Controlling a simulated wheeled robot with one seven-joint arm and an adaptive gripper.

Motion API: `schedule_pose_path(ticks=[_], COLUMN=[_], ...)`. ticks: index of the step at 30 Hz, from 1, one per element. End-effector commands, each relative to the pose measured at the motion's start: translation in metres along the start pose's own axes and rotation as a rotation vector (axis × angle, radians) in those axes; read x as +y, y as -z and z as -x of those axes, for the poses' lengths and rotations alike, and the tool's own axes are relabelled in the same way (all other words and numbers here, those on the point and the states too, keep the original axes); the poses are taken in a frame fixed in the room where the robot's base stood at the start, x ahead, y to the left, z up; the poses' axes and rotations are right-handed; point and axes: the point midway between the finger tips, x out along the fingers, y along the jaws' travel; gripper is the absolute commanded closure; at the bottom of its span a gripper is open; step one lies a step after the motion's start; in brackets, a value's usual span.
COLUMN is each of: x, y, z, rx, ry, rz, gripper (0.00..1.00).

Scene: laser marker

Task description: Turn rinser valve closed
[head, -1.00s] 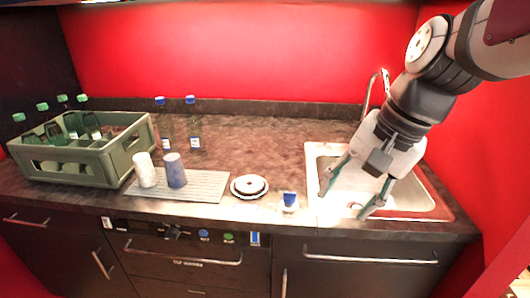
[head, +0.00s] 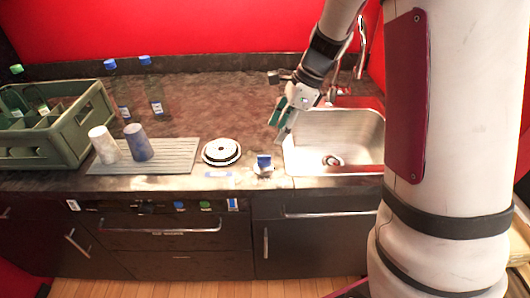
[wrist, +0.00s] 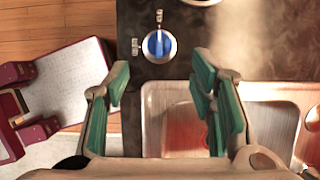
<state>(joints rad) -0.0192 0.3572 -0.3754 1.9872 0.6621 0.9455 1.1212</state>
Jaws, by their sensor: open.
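The rinser valve is a blue knob (head: 264,162) on a pale round base, on the counter's front edge just left of the sink. In the wrist view the blue knob (wrist: 158,46) lies ahead of and between the fingertips. A pale line on it seems to point towards the upper of two small labels, the other being at its left. My gripper (head: 281,118) hangs above the counter at the sink's left edge, behind the knob in the head view. Its green-padded fingers (wrist: 160,78) are spread wide, empty and apart from the knob.
A round black-and-white rinser (head: 221,152) sits left of the knob. Further left are two cups (head: 138,143) on a ribbed mat (head: 180,158), two bottles and a green crate (head: 75,140). The steel sink (head: 350,125) and its tap (head: 361,45) are at the right.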

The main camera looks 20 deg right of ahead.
Motion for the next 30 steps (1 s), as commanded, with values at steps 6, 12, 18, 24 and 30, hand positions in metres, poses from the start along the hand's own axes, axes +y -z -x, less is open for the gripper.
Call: schedule_pose_path(ticks=[6, 12, 18, 24, 30], x=[0.001, 0.001, 0.001, 0.000, 0.000], y=[0.001, 0.000, 0.000, 0.000, 0.000], z=[-0.046, -0.079, -0.096, -0.099, -0.099], rx=[0.001, 0.001, 0.000, 0.001, 0.001], ry=[-0.005, -0.003, -0.001, 0.001, 0.000], rz=[-0.001, 0.000, 0.001, 0.002, 0.002], gripper=[0.50, 0.50, 0.50, 0.50, 0.61])
